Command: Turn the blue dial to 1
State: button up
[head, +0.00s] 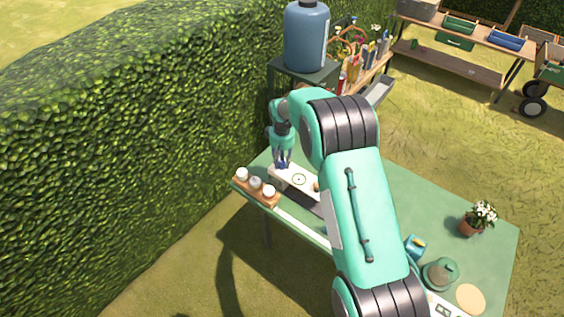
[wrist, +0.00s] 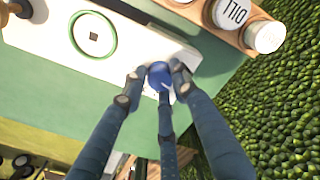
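The blue dial (wrist: 159,75) sits on a white panel (wrist: 45,35) on the green table, seen in the wrist view. My gripper (wrist: 160,84) has its fingers around the dial, with a fingertip close on each side and a third finger below it. The fingers look closed in on the dial, and it shows between them. A white pointer mark shows on the dial's lower part; its number scale cannot be read. In the head view my gripper (head: 282,163) is down at the panel's far left end (head: 299,180), hiding most of the dial.
A green ring (wrist: 93,34) lies on the panel beside the dial. A hedge (head: 130,130) borders the table. A potted flower (head: 478,217) and a green bell-shaped object (head: 440,273) stand at the right.

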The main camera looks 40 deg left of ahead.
aim_at(282, 163)
jog(key=shift+m, duration=0.4)
jog(key=shift+m+b, duration=0.85)
jog(key=shift+m, duration=1.75)
jog(key=o, duration=1.1)
jog(key=shift+o, duration=0.2)
jog(key=shift+r, duration=0.15)
notch_tip(282, 163, up, 12)
jog(key=shift+f, duration=0.2)
